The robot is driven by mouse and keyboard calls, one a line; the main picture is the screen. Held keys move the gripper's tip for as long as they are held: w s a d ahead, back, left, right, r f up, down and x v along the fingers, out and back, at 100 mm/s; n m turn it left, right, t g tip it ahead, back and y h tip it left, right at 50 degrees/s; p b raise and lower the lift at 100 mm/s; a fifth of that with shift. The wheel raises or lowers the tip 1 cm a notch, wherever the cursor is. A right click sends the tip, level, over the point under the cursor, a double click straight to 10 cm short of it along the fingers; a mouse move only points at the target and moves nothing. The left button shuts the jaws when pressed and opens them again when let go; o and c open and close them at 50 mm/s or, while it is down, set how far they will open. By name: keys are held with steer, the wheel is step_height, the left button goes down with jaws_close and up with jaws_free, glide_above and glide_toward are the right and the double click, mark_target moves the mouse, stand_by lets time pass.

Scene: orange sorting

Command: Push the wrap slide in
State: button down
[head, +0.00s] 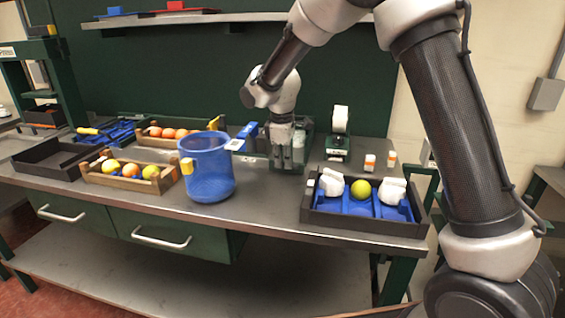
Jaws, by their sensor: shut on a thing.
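My gripper (287,160) points down at the middle back of the bench, in front of a dark green framed device (309,143). Its fingers are shut on a small part at the device's front, which looks like the wrap slide; the fingers hide most of it. How far the slide stands out cannot be told. A blue part with a white label (246,134) lies just left of my gripper.
A blue jug (207,170) stands close at left. At right are a white roll on a green stand (340,121), two small orange-and-white bottles and a black tray (360,221) holding a yellow-green fruit between white bundles. Wooden fruit crates (128,183) stand at left.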

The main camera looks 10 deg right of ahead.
steer(key=c, duration=1.5)
jaws_free()
steer(key=r, duration=0.4)
steer(key=s+r, duration=0.1)
steer(key=r, duration=0.3)
steer(key=s+r, duration=0.1)
steer(key=r, duration=0.3)
steer(key=shift+a, duration=0.35)
